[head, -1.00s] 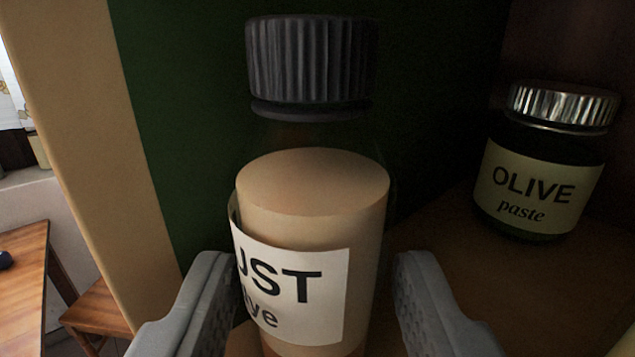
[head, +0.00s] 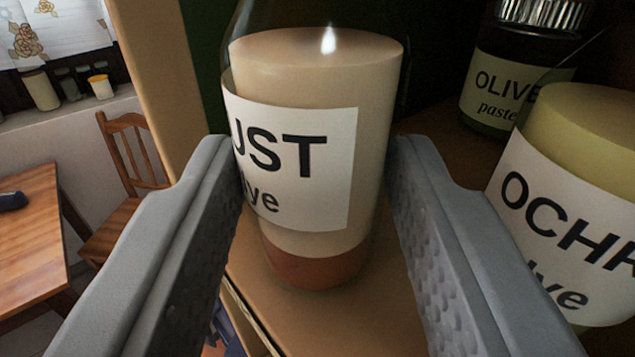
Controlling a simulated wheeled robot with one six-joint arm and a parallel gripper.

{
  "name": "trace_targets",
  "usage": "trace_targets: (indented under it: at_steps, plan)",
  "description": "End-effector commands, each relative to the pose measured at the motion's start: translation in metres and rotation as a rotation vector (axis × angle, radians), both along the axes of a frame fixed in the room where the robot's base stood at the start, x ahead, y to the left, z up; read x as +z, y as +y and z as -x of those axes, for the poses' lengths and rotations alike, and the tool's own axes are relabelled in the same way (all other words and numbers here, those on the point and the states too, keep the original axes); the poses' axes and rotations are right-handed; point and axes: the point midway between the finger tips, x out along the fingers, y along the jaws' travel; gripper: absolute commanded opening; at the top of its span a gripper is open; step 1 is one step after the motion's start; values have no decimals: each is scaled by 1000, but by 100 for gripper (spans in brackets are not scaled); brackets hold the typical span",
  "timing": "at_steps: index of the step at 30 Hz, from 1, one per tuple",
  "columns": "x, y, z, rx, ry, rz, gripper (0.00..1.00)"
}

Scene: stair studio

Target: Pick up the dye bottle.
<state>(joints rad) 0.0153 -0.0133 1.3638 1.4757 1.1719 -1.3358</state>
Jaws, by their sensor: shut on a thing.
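The dye bottle (head: 318,265), with a white label showing "UST" and part of "dye", stands upright at the centre of the head view. It is filled with a beige substance and has a reddish-brown band near its base; its cap is out of the frame. My gripper (head: 312,150) is shut on the bottle, with one grey finger on each side of it. The base is close over the wooden shelf (head: 375,325), and I cannot tell whether it touches the board.
A second bottle labelled "OCHR" and "dye" (head: 565,215) stands close to my right finger. An olive paste jar (head: 510,90) is behind it. The shelf's pale side post (head: 165,70) is at left. Beyond are a table (head: 30,230) and a chair (head: 130,160).

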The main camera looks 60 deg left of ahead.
Motion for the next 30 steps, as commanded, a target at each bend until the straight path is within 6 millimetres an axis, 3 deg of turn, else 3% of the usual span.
trace_targets:
  at_steps: [6,15,22,30]
  plan:
    - [1,-49,21,-5,0,-1,12]
    - [0,-103,46,-3,0,-1,12]
    - [0,-127,57,-2,0,-1,12]
    - [0,-134,61,0,0,0,12]
